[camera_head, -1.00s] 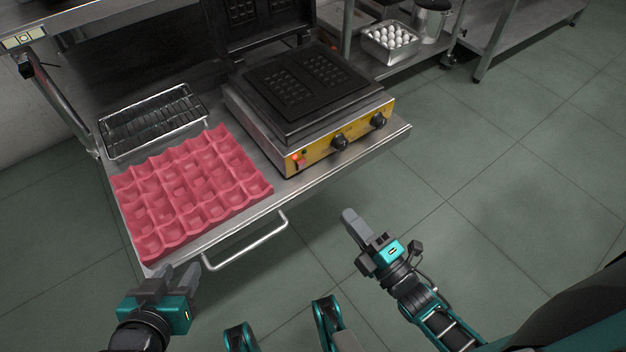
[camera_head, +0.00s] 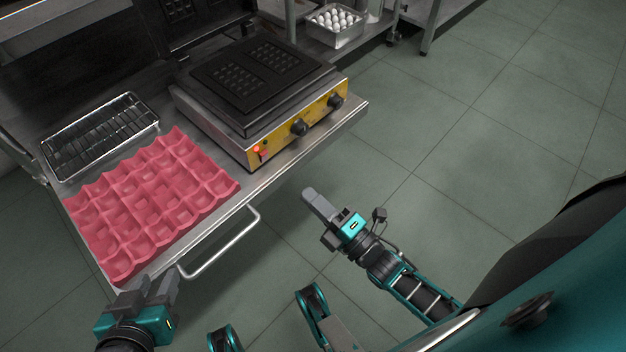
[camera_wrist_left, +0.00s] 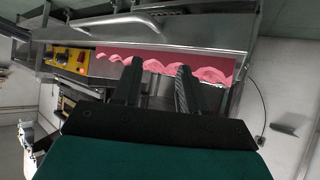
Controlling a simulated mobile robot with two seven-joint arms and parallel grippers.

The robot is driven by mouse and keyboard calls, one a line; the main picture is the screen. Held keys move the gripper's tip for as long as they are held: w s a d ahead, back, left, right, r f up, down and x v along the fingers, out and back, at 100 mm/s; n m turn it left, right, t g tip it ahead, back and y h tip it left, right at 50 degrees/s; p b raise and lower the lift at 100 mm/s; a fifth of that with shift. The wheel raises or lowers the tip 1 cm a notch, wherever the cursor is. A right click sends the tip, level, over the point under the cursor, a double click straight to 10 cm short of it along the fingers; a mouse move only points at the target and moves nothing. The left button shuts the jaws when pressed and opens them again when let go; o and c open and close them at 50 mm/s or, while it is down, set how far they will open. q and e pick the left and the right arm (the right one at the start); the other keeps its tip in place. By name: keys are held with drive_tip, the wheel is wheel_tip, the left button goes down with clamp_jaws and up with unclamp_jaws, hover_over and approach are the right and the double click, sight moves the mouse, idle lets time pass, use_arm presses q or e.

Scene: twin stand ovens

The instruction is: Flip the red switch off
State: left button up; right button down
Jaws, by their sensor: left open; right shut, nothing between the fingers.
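The red switch (camera_head: 258,153) is a small red spot at the left end of the yellow front panel of the waffle maker (camera_head: 297,121), in the head view. The left wrist view shows the yellow panel (camera_wrist_left: 68,60) at the upper left, with a red spot on it. My left gripper (camera_head: 161,283) is open and empty, near the front left corner of the steel shelf, well apart from the switch. My right gripper (camera_head: 308,193) is shut and empty, in front of the shelf edge, to the right of and below the switch. Nothing touches the switch.
A pink egg tray (camera_head: 150,205) lies on the shelf left of the waffle maker, with a wire-rack pan (camera_head: 99,137) behind it. A bar handle (camera_head: 222,246) sticks out from the shelf front. A box of eggs (camera_head: 335,24) stands at the back. Floor on the right is clear.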

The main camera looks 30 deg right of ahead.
sight(266, 155)
drive_tip(key=b+x, duration=0.1)
drive_tip(key=x, duration=0.9)
drive_tip(key=shift+f+b, duration=0.1)
drive_tip(key=shift+b, duration=0.2)
drive_tip(key=shift+w+a, duration=0.2)
drive_tip(key=shift+w, duration=0.25)
use_arm(q)
drive_tip(key=shift+w+d+f, duration=0.15)
drive_tip(key=shift+d+f, duration=0.1)
drive_tip(key=shift+f, duration=0.05)
